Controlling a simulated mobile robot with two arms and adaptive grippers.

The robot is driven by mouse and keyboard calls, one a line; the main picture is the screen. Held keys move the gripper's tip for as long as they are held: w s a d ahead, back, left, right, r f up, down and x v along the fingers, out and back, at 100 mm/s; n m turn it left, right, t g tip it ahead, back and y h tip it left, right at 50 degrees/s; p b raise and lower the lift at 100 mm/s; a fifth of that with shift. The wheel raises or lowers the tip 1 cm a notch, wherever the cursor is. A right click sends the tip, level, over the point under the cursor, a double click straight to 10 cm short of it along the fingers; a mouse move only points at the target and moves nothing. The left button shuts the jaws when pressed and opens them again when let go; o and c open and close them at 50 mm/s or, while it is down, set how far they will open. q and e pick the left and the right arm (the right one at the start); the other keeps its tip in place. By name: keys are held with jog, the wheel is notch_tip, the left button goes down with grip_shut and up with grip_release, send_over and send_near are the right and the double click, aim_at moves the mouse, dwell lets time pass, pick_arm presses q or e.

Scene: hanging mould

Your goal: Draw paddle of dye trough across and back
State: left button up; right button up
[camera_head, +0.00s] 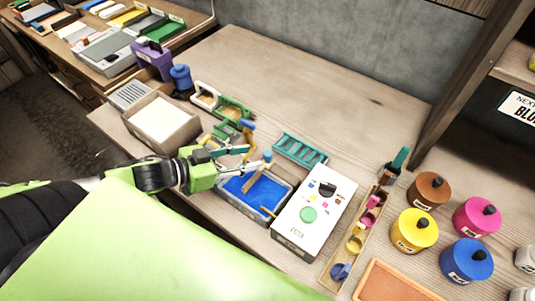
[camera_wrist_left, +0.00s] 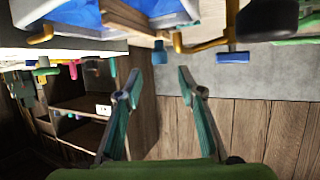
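The dye trough (camera_head: 240,210) is a grey tray of blue dye near the table's front edge. It also shows at the top of the left wrist view (camera_wrist_left: 190,20). My right gripper is in neither view.
A white control box (camera_head: 313,214) with a green button stands right of the trough. A teal rack (camera_head: 299,151) is behind it, and an open beige box (camera_head: 162,122) is to the left. Coloured pots (camera_head: 414,230) stand at right. The table's back middle is clear.

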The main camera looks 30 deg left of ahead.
aim_at(267, 154)
pick_arm(q)
jog(key=shift+x, duration=3.8)
jog(key=shift+c, duration=0.4)
grip_shut()
jog(key=shift+d, duration=0.1)
